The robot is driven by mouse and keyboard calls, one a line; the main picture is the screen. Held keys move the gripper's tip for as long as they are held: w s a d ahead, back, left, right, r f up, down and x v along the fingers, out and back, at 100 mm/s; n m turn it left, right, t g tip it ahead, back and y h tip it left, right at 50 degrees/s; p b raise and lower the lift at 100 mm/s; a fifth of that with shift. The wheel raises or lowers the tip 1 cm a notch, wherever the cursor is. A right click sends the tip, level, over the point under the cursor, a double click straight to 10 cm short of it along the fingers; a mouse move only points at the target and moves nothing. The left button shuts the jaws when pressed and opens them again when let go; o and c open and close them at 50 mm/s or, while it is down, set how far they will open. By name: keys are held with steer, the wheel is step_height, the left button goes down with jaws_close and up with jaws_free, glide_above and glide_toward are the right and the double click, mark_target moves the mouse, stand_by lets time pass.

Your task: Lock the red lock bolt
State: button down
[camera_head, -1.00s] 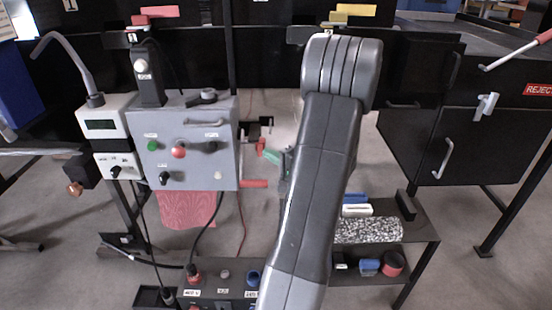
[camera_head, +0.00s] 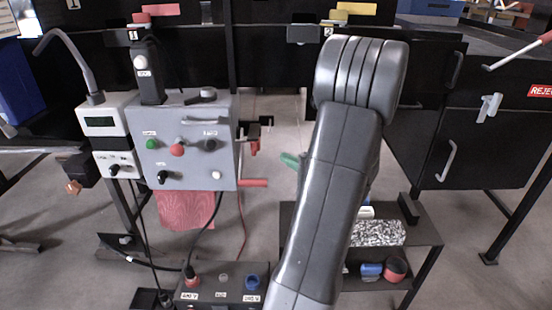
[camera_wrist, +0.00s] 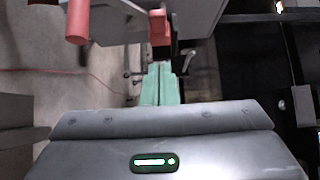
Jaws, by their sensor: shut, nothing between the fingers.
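A small red piece, which looks like the lock bolt (camera_head: 255,147), hangs at a black bracket (camera_head: 253,131) on the right side of the grey control box (camera_head: 190,165). It also shows in the wrist view (camera_wrist: 157,27), straight ahead of the fingertips. I cannot tell whether it is locked. My gripper's green fingers (camera_head: 290,160) are shut and empty, to the right of the red piece with a gap between. In the wrist view the shut fingers (camera_wrist: 159,70) point toward it. My own arm hides most of the gripper in the head view.
A red bar handle (camera_head: 252,183) sticks out below the bracket; it looms at upper left in the wrist view (camera_wrist: 77,22). A low black shelf (camera_head: 415,236) with several items stands at right. A button box (camera_head: 222,284) sits in front. Floor between box and shelf is open.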

steer(key=v, duration=0.6)
stand_by(0.3)
steer(key=p+x, duration=0.3)
steer(key=x, duration=0.7)
steer(key=shift+a+r, duration=0.2)
steer(key=shift+a, duration=0.5)
steer(key=shift+s+a+f+p, duration=0.1)
steer(key=shift+p, duration=0.4)
steer(key=shift+d+f, duration=0.1)
steer(key=shift+d, duration=0.15)
steer(key=shift+a, duration=0.1)
